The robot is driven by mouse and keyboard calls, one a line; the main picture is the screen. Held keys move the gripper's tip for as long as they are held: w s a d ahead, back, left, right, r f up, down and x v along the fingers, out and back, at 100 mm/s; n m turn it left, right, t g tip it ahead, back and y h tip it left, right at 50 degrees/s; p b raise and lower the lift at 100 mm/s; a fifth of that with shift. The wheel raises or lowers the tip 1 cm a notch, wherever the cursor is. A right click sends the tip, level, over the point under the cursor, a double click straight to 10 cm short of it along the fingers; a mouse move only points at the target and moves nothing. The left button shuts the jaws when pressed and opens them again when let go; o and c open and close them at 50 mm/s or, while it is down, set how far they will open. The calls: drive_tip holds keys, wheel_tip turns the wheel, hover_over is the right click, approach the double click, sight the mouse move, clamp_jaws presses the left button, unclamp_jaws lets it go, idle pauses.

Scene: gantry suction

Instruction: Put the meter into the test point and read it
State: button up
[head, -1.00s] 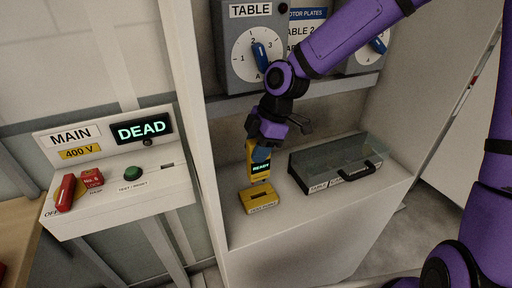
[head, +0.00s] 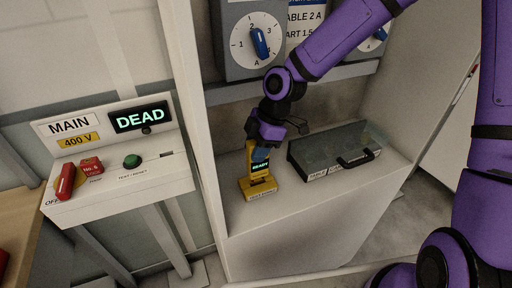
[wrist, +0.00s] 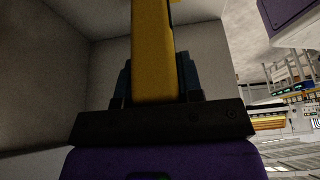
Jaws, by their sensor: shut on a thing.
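The yellow meter (head: 258,168) stands upright, its small screen lit and appearing to read READY. My gripper (head: 262,152) is shut on the meter's upper part. In the wrist view the meter (wrist: 153,50) runs up between the two dark fingers of my gripper (wrist: 153,85). The yellow test point block (head: 262,194) sits on the white shelf, directly below the meter. The meter's lower end meets the block's slot area in the head view. How deep it sits in the slot cannot be told.
A grey case with a clear lid and black handle (head: 338,152) stands right of the meter on the shelf (head: 300,215). At left, the MAIN 400 V panel (head: 110,175) shows DEAD on its display (head: 140,116). A dial box (head: 252,45) hangs above.

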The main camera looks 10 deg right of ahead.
drive_tip(key=shift+f, duration=0.1)
drive_tip(key=shift+f, duration=1.6)
drive_tip(key=o, duration=1.2)
drive_tip(key=shift+r, duration=0.1)
drive_tip(key=shift+v, duration=5.35)
drive_tip(key=shift+d, duration=0.1)
